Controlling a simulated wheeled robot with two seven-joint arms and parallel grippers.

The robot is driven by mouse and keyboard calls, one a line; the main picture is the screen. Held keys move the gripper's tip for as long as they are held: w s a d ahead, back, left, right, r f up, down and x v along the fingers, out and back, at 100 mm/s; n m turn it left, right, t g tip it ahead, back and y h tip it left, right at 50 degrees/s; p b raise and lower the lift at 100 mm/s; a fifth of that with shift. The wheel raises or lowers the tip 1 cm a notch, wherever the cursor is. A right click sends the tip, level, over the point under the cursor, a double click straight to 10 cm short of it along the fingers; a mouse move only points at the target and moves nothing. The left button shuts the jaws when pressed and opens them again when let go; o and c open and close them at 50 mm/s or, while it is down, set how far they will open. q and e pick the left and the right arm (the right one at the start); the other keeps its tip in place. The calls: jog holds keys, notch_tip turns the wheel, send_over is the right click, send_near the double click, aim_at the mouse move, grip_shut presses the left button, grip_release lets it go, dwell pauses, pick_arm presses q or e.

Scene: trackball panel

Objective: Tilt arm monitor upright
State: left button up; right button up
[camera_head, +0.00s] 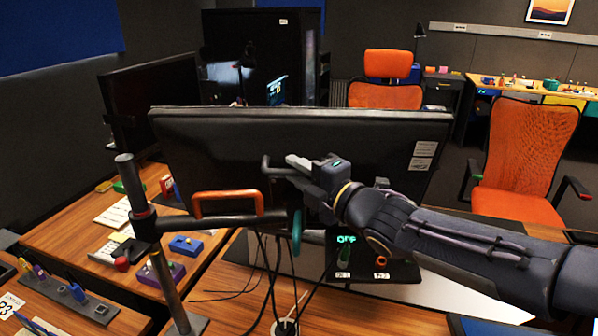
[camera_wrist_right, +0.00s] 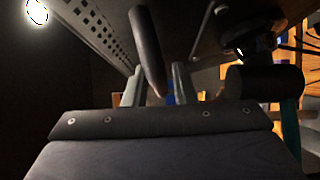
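The arm monitor (camera_head: 330,145) shows its dark back in the head view, carried by a black arm (camera_head: 215,220) on a post (camera_head: 155,235). Its top edge looks nearly level. A black bar handle (camera_head: 267,166) sticks out from its back. My right gripper (camera_head: 292,163) is at this handle. In the right wrist view, the dark bar (camera_wrist_right: 148,50) runs down between the two separated grey fingers (camera_wrist_right: 158,88), with a gap on both sides. Contact cannot be told. The screen side is hidden. My left gripper is not in view.
A dark panel with a green display (camera_head: 346,239) stands under the monitor. Another monitor (camera_head: 150,100) is at the left. Orange chairs (camera_head: 522,150) stand behind, with open floor between.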

grip_shut()
jog(key=shift+w+r+p, duration=0.1)
jog(key=shift+r+p, duration=0.05)
jog(key=shift+p, duration=0.25)
jog(key=w+p, duration=0.1)
jog(key=p, duration=0.1)
jog(key=m+p, duration=0.1)
jog(key=shift+w+d+r+g+h+p, duration=0.2)
jog(key=shift+w+r+g+h+p, duration=0.1)
jog(key=shift+w+h+p, duration=0.1)
jog(key=shift+w, duration=0.35)
jog(key=shift+o, duration=1.4)
grip_release()
jog(key=shift+a+f, duration=0.1)
jog(key=shift+s, duration=0.1)
